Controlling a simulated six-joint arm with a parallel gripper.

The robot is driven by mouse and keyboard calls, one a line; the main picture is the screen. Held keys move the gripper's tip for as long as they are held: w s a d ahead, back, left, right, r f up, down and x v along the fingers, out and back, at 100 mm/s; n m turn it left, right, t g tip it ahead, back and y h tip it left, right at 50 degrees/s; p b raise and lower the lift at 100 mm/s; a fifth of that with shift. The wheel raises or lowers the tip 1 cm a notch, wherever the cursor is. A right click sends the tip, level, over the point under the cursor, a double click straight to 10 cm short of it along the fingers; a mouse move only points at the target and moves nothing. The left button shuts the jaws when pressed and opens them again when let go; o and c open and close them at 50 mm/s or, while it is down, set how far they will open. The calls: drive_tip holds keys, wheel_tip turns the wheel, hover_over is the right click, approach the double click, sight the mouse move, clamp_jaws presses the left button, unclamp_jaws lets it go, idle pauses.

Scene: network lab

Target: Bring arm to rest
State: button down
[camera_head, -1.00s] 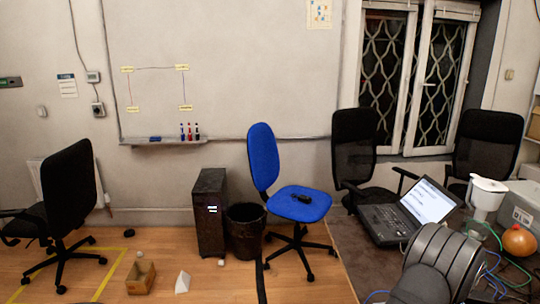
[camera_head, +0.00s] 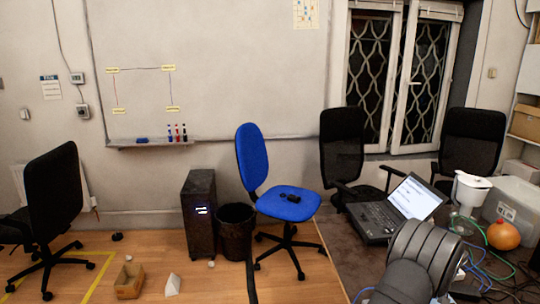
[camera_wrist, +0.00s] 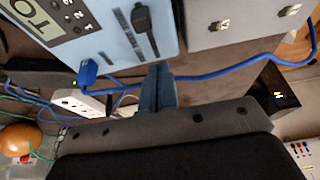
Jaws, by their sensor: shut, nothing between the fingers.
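My gripper (camera_wrist: 158,88) shows in the middle of the wrist view, its two narrow fingers together and nothing between them. A blue cable (camera_wrist: 235,72) runs across the view close to the fingertips; I cannot tell whether they touch. Beyond the fingers is a light blue device (camera_wrist: 112,60) with a dark labelled panel and a black plug on it. In the head view my arm fills the lower right, and its fingers do not show there.
An open laptop (camera_head: 376,221), a white pitcher (camera_head: 466,192) and an orange ball (camera_head: 503,234) are near my arm on the dark surface. A blue chair (camera_head: 286,206), a black bin (camera_head: 235,230) and a PC tower (camera_head: 199,215) stand left.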

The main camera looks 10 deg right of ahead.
drive_tip(key=s, duration=0.2)
drive_tip(key=s+f, duration=0.1)
drive_tip(key=s, duration=0.1)
drive_tip(key=w, duration=0.9)
drive_tip(key=shift+w+f, duration=0.1)
drive_tip(key=shift+w, duration=0.15)
drive_tip(key=v, duration=1)
drive_tip(key=s+a+r+g, duration=0.1)
drive_tip(key=s+r, duration=0.3)
drive_tip(key=s, duration=0.5)
drive_tip(key=s+a+r+g, duration=0.1)
drive_tip(key=s+r, duration=0.3)
drive_tip(key=s, duration=0.6)
drive_tip(key=s+a+r+g, duration=0.1)
drive_tip(key=s+a+r, duration=0.2)
drive_tip(key=s, duration=0.7)
drive_tip(key=shift+s+r+g, duration=0.25)
drive_tip(key=shift+r+g, duration=0.15)
drive_tip(key=shift+r, duration=0.45)
